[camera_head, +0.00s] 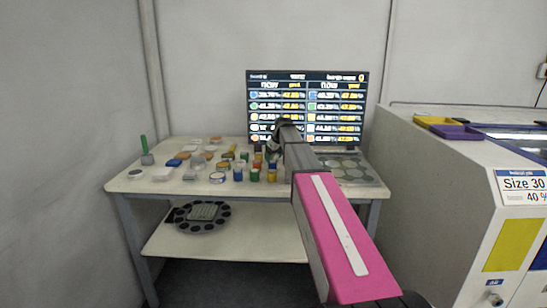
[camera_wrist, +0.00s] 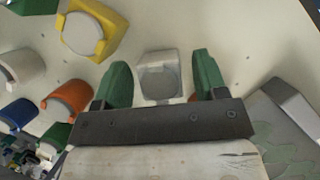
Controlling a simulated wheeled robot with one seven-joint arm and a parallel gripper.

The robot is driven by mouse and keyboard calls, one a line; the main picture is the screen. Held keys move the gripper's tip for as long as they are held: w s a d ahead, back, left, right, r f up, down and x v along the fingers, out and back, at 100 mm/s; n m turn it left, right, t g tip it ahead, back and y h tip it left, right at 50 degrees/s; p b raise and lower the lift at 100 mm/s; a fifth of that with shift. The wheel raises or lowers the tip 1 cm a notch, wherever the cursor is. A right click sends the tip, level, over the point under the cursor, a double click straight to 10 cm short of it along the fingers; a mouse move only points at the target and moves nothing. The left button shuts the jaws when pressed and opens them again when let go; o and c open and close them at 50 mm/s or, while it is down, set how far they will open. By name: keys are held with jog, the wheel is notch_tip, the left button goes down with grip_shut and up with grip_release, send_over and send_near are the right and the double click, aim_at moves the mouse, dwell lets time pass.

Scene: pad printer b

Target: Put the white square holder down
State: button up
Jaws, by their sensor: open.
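The white square holder (camera_wrist: 157,57) with a round grey recess lies on the pale tabletop in the wrist view. It sits between the two green fingers of my gripper (camera_wrist: 160,66), with a gap on either side. My gripper is open. In the head view my arm hides the fingertips, and I cannot pick out the holder there.
A yellow holder (camera_wrist: 86,32), an orange one (camera_wrist: 68,101) and a white piece (camera_wrist: 22,68) lie to the left. A grey tray (camera_wrist: 285,115) lies to the right. In the head view, a monitor (camera_head: 308,105) stands behind the crowded table (camera_head: 130,183), and a large machine (camera_head: 430,170) stands right.

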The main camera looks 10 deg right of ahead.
jog(key=v, duration=1.2)
